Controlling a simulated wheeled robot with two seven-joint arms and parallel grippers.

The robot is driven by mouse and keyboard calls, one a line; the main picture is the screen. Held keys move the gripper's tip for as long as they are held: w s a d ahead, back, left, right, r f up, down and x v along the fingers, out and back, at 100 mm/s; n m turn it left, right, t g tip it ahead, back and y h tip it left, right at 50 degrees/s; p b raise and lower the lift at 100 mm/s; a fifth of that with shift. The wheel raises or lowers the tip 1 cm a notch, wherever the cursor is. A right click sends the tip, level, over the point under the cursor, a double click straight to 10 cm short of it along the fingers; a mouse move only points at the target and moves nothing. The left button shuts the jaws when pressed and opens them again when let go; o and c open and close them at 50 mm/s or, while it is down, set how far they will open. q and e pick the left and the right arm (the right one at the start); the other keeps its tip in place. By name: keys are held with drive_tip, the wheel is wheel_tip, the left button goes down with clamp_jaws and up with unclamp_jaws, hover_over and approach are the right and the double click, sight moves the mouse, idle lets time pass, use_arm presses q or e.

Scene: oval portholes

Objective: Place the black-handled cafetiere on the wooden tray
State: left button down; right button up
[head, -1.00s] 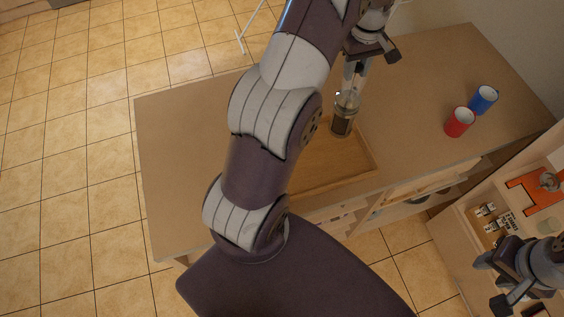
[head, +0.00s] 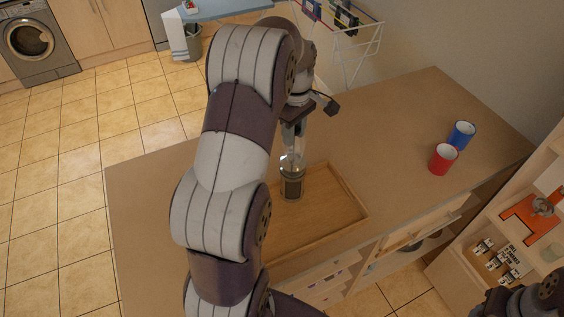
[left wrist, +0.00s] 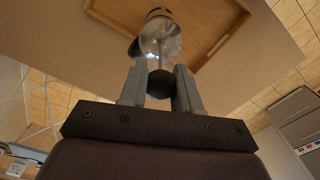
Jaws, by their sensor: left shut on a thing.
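The cafetiere (head: 291,182), a clear glass cylinder with a dark lower part, hangs upright below my left gripper (head: 293,128) in the head view. In the left wrist view my left gripper (left wrist: 161,88) is shut on the black knob at the top of the cafetiere (left wrist: 160,42). The wooden tray (head: 325,222) lies on the counter. The cafetiere is in front of the tray's back left part; I cannot tell whether its base touches the tray. The tray (left wrist: 210,22) also shows beyond it in the left wrist view. My right gripper (head: 497,303) is cut off at the bottom right.
A red mug (head: 443,159) and a blue mug (head: 461,135) stand on the counter (head: 390,130) at the right. An open shelf unit (head: 480,225) with small jars is at the far right. A white drying rack (head: 350,50) stands behind the counter. The tray's interior looks empty otherwise.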

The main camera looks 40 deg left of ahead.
sight(292, 171)
use_arm(q)
drive_tip(key=shift+s+a+f+p, duration=0.5)
drive_tip(key=shift+s+a+p, duration=0.2)
drive_tip(key=shift+s, duration=0.15)
drive_tip(key=shift+s+a+f, duration=0.15)
drive_tip(key=shift+s+f, duration=0.05)
drive_tip(key=shift+f, duration=0.05)
drive_tip(key=shift+s+f+p, duration=0.15)
drive_tip(key=shift+f+p, duration=0.25)
wheel_tip(292, 171, down, 3)
drive_tip(key=shift+r+p, duration=0.2)
drive_tip(key=shift+p, duration=0.4)
drive_tip(key=shift+f, duration=0.45)
use_arm(e)
wheel_tip(292, 171, up, 2)
drive_tip(key=shift+w+r, duration=0.15)
use_arm(q)
drive_tip(key=shift+f, duration=0.1)
drive_tip(key=c, duration=0.8)
unclamp_jaws()
